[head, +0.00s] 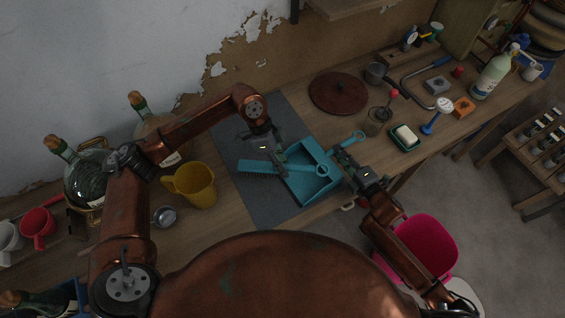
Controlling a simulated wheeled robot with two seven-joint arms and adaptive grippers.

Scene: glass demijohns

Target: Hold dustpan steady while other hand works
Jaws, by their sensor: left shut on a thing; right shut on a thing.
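A teal dustpan (308,186) lies on the grey mat (243,196) on the wooden bench, its handle (353,138) pointing to the upper right. My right gripper (345,160) is shut on the dustpan near the base of its handle; the exact contact is hard to see. A teal brush (258,167) lies across the left part of the dustpan, bristle end to the left and ring-ended handle over the pan. My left gripper (281,160) is shut on the brush around its middle. Whether the bristles touch the mat I cannot tell.
A yellow jug (196,187) and a small metal strainer (164,216) stand left of the mat. Glass demijohns (85,180) are further left. A round brown lid (338,93) and a green soap dish (404,144) lie beyond the dustpan. A pink bucket (428,246) is below the bench edge.

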